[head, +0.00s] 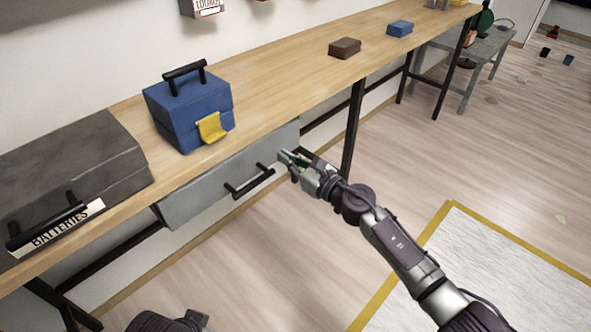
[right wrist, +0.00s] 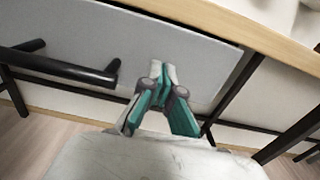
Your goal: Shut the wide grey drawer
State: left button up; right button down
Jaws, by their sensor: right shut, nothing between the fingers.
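The wide grey drawer (head: 205,193) sits under the wooden benchtop, with a black bar handle (head: 249,181) on its front. Its front's top edge lies close along the bench edge; I cannot tell if a small gap stays open. My right gripper (head: 287,157) is shut and empty at the right end of the drawer front, right of the handle. In the right wrist view its fingertips (right wrist: 163,70) point at the grey front (right wrist: 205,62), with the handle (right wrist: 70,68) to the left. I cannot tell whether they touch. My left gripper is not in view.
On the bench (head: 275,85) stand a grey batteries box (head: 75,160), a blue toolbox (head: 190,108) with a yellow cloth or flap, a brown block (head: 344,47) and a blue block (head: 399,28). A black bench leg (head: 353,130) stands right of the drawer. The floor in front is clear.

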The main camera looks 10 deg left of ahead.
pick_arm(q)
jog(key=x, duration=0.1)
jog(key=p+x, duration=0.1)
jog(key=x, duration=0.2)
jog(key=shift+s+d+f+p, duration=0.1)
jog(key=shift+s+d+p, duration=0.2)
pick_arm(e)
jog(key=v, duration=1.1)
